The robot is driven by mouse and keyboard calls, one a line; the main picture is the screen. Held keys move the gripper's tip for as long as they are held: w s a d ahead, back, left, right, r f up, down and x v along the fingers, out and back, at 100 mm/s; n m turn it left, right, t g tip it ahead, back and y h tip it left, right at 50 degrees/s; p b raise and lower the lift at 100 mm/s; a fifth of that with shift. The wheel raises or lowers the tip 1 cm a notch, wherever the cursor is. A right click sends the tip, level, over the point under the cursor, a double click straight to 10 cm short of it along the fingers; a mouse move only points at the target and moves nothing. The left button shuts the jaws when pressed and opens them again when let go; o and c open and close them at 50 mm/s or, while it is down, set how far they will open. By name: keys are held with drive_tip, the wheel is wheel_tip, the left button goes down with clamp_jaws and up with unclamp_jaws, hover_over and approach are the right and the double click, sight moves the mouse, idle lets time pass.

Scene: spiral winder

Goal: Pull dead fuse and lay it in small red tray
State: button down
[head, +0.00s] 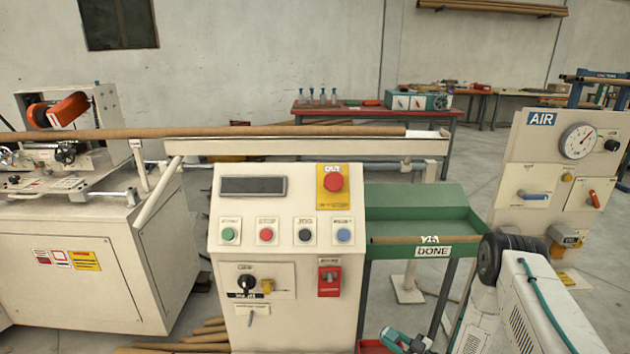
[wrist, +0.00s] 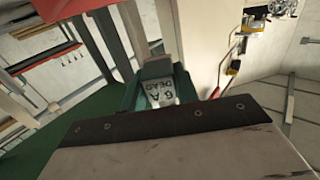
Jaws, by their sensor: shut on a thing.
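My gripper (head: 405,340) is at the bottom edge of the head view, low and right of the control console. In the wrist view its teal fingers are shut on a pale fuse (wrist: 162,94) with dark lettering that reads "6 A DEAD". The fuse is not clear in the head view. The small red tray (head: 372,346) shows only in part at the bottom edge of the head view, just left of my gripper. I cannot tell whether the gripper is over it. A red fuse holder (head: 329,282) is on the console front.
The cream console (head: 230,325) carries coloured buttons and a red stop button (head: 333,183). A green tray marked DONE (head: 410,222) stands behind my gripper. A gauge panel marked AIR (head: 525,165) is at the right. Brown tubes (head: 205,338) lie on the floor at left.

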drive_tip(key=shift+f, duration=1.05)
drive_tip(key=c, duration=1)
unclamp_jaws()
drive_tip(key=shift+o, duration=0.2)
